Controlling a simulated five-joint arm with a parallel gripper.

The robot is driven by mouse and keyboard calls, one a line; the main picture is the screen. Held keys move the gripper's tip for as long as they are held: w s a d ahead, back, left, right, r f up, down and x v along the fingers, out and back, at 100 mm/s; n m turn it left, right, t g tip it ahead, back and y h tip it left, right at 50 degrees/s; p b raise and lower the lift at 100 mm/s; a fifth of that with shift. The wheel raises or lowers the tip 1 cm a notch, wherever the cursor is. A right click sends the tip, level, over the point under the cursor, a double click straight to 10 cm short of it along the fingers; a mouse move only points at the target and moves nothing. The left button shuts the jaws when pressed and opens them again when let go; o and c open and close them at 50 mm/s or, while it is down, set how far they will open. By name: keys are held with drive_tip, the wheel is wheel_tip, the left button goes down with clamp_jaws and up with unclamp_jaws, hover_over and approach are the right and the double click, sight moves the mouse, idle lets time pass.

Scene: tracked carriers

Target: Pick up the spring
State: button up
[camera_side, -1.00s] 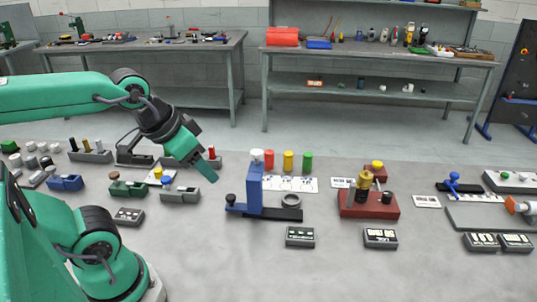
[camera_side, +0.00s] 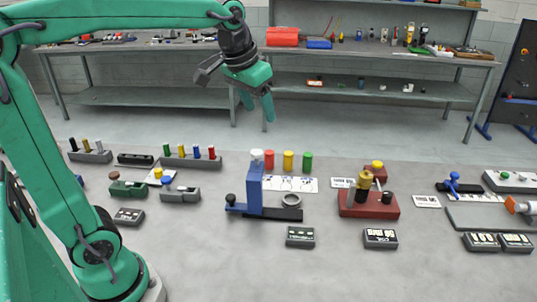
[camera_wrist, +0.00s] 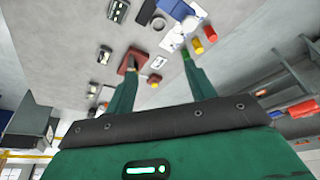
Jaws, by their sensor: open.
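No spring can be made out for certain. A dark red carrier (camera_side: 372,208) on the table's right half bears a yellow-brown upright part (camera_side: 363,183) and a black knob. Whether that upright part is a spring is too small to tell. The red carrier also shows in the wrist view (camera_wrist: 134,58), partly behind a finger. My gripper (camera_side: 258,106) is open and empty, raised high above the table's back edge, with its fingers pointing down. It is left of the red carrier and above the blue upright fixture. In the wrist view my gripper (camera_wrist: 158,62) has its two fingers wide apart.
A blue upright fixture (camera_side: 254,190) stands mid-table beside a grey ring (camera_side: 291,200). Red (camera_side: 269,159), yellow (camera_side: 288,161) and green (camera_side: 308,162) cylinders stand behind it. A rack of coloured pegs (camera_side: 192,161) is at left.

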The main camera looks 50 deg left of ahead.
drive_tip(key=w+a+f+g, duration=0.1)
drive_tip(key=w+a, duration=0.1)
drive_tip(key=w, duration=0.8)
drive_tip(key=g, duration=0.3)
hover_over(309, 154)
drive_tip(key=shift+n, duration=0.4)
drive_tip(key=f, duration=2)
drive_tip(key=shift+s+d+f, duration=0.15)
drive_tip(key=shift+s+d, duration=0.05)
drive_tip(key=shift+w+a+f, duration=0.1)
drive_tip(key=shift+f, duration=0.55)
drive_tip(key=shift+f, duration=0.1)
drive_tip(key=shift+f, duration=1.2)
drive_tip(key=shift+f, duration=0.1)
